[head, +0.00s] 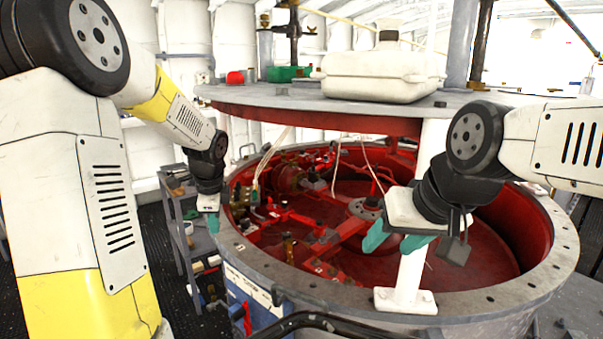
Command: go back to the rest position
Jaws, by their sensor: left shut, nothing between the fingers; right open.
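My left gripper (212,222) hangs downward at the left of the big round vessel, in front of its left rim. Its teal fingers are shut with nothing seen between them. My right gripper (393,243) is over the front right of the vessel's red interior, near the white post. Its teal fingers are spread apart and empty. Both arms are bent, the left one coming in large from the left and the right one from the right edge.
The round vessel (257,288) has a wide grey bolted rim and red machinery inside. A white post (408,285) stands at its front. A raised round lid (250,96) carries a white canister (377,76). A grey shelf cart (177,219) stands left, near my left gripper.

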